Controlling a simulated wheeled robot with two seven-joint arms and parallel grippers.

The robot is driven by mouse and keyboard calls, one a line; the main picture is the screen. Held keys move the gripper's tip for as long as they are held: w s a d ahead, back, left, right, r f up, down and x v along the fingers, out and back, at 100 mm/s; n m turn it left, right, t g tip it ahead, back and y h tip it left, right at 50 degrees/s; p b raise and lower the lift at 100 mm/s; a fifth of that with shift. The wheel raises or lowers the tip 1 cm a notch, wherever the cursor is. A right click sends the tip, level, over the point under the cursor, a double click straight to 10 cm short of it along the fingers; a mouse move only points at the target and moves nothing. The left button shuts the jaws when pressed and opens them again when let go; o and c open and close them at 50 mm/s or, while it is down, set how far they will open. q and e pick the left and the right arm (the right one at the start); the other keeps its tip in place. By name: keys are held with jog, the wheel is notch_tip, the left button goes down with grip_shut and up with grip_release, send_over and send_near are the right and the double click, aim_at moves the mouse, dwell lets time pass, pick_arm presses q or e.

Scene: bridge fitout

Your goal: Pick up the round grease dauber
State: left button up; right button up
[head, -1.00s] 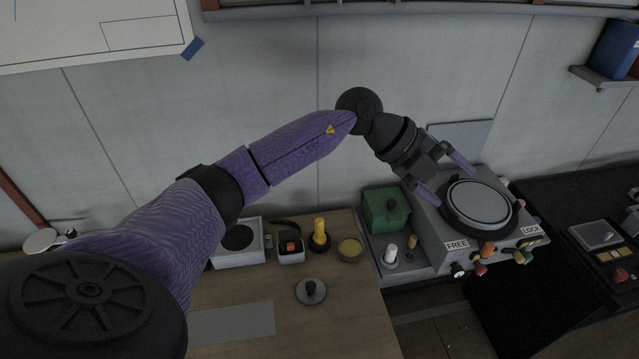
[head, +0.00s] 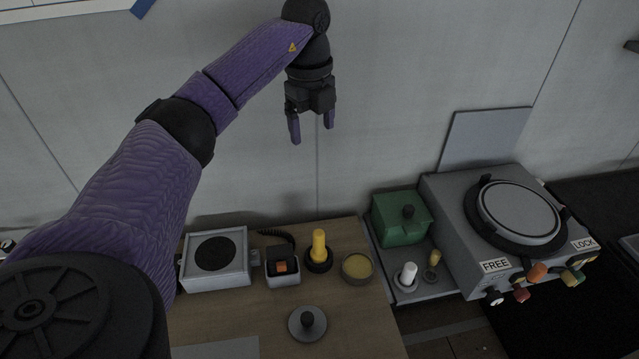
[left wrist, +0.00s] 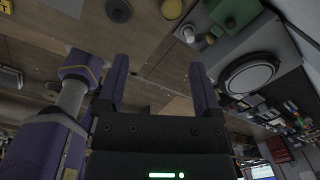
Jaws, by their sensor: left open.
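I cannot tell for sure which piece is the round grease dauber. A yellow-handled piece with a round black base (head: 318,250) stands upright on the wooden bench. A white-handled piece (head: 408,274) and a small brass-coloured piece (head: 432,260) stand on the grey tray to the right. A round tin with a yellow top (head: 357,267) sits right of the yellow handle. My left gripper (head: 312,132) is open and empty, pointing down in front of the wall, well above the bench. Its two spread fingers show in the left wrist view (left wrist: 162,88). My right gripper is not in view.
A grey disc with a black knob (head: 307,323) lies at the bench front. A grey box with a dark round top (head: 215,258) and a small black-and-orange unit (head: 283,267) stand left. Right are a green box (head: 400,222) and a ring-topped console (head: 455,215).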

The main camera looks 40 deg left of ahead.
pick_arm(q)
jog(key=b, duration=0.9)
send_over(319, 240)
jog(key=a, duration=0.1)
notch_tip(319, 240, down, 12)
jog(key=shift+g, duration=0.3)
jog(key=f+b, duration=0.3)
jog(key=f, duration=0.1)
jog(key=f+b, duration=0.4)
jog(key=w+f+b, duration=0.1)
jog(key=f+b, duration=0.2)
jog(key=shift+a+f, duration=0.15)
jog(key=shift+f, duration=0.25)
notch_tip(319, 240, down, 9)
jog(key=b, duration=0.4)
jog(key=shift+f, duration=0.3)
jog(key=shift+r, duration=0.15)
jog(key=c, duration=0.5)
grip_shut()
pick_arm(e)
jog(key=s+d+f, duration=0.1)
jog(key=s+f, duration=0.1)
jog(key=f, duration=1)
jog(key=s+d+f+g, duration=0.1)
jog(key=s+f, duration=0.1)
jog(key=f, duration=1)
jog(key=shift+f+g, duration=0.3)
